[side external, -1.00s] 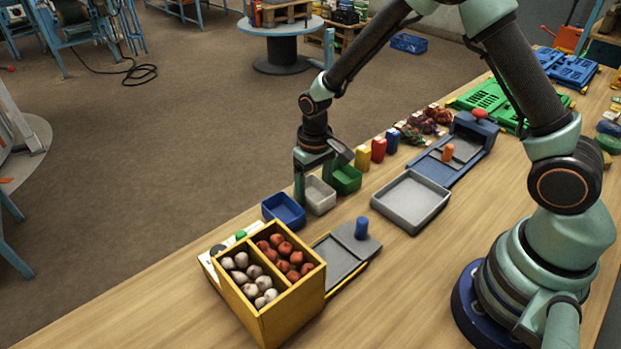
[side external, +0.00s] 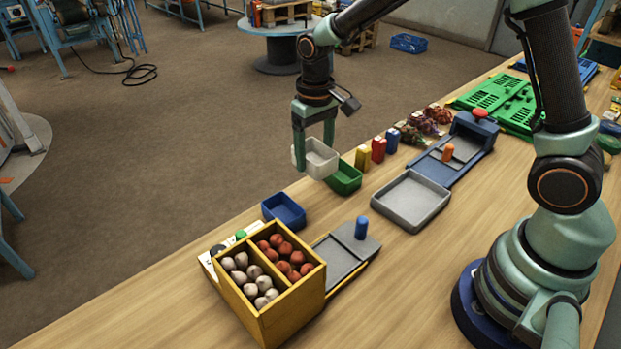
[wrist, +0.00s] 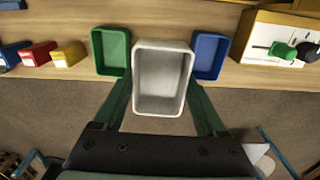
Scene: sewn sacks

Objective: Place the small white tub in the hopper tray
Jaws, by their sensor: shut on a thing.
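The small white tub (side external: 318,163) is held up in the air, level and clear of the table, and looks empty. My gripper (side external: 314,150) points down and is shut on it, a finger on each side. In the wrist view the white tub (wrist: 163,75) sits between the green fingers. A shallow grey tray (side external: 410,201) lies empty on the table, to the right of and lower than the tub, at the foot of a blue sloped unit (side external: 458,152). I cannot tell for certain that this is the hopper tray.
A green tub (side external: 344,179) and a blue tub (side external: 284,209) stand along the table's far edge. Yellow (side external: 362,158), red (side external: 378,149) and blue (side external: 392,140) small containers line up beyond. A wooden box (side external: 268,282) of sacks and a grey sliding unit (side external: 342,252) are nearer.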

